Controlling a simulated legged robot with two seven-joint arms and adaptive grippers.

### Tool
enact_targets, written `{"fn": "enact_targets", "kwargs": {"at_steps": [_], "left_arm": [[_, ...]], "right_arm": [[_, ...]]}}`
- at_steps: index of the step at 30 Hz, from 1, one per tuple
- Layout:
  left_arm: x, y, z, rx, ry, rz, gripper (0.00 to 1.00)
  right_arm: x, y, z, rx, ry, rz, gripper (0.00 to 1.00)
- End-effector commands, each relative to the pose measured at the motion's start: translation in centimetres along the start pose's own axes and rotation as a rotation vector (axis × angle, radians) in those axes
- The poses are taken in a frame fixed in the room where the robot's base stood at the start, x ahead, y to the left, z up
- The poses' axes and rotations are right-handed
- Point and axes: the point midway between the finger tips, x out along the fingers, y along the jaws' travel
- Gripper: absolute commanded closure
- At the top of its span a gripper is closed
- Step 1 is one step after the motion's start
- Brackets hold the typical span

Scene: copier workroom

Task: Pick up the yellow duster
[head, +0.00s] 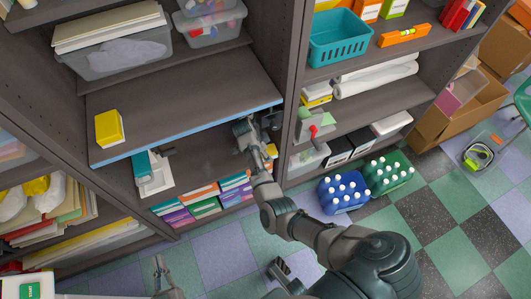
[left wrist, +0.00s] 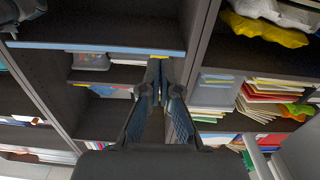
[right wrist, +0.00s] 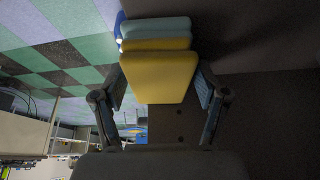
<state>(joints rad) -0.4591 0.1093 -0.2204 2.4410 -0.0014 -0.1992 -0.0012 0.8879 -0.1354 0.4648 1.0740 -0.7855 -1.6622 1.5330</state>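In the right wrist view a yellow duster-like block (right wrist: 160,76) lies ahead between the fingertips of my right gripper (right wrist: 160,92). Its sides come close to both fingertips; I cannot tell if they touch. Another yellow block and a teal one (right wrist: 158,28) are just behind it. In the head view my right gripper (head: 252,135) reaches in at the right end of the blue-edged shelf. A separate yellow block (head: 109,128) lies at that shelf's left end. My left gripper (head: 161,272) is low at the bottom left; its fingertips meet in the left wrist view (left wrist: 158,72), empty.
The shelf (head: 195,105) is bare between the yellow block and my right gripper. A teal-and-white object (head: 150,172) sits below it. An upright divider (head: 297,90) stands right of my arm. Bottle crates in blue (head: 342,192) and green (head: 388,173) stand on the floor.

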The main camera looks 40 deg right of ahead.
Motion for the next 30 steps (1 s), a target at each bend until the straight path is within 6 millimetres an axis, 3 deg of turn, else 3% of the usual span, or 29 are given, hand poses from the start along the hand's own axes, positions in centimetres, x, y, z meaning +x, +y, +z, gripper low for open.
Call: {"fn": "enact_targets", "kwargs": {"at_steps": [1,4,17,23,30], "left_arm": [[0.1,0.0,0.1,-0.001,-0.001,0.0,1.0],[0.2,-0.1,0.2,-0.001,-0.004,0.0,1.0],[0.2,-0.1,0.3,0.001,-0.023,-0.001,1.0],[-0.6,-0.4,1.9,0.007,-0.158,-0.009,1.0],[-2.6,-1.1,5.2,0.016,-0.416,-0.027,1.0]], "right_arm": [[0.0,0.0,0.0,0.0,0.0,0.0,0.49],[0.0,0.0,0.0,0.0,0.0,0.0,0.72],[-0.3,0.0,-0.1,0.0,0.0,0.0,0.73],[-1.5,-0.1,-0.6,0.001,-0.001,-0.003,0.73],[-3.5,-0.1,-1.4,0.001,-0.001,-0.004,0.73]]}}
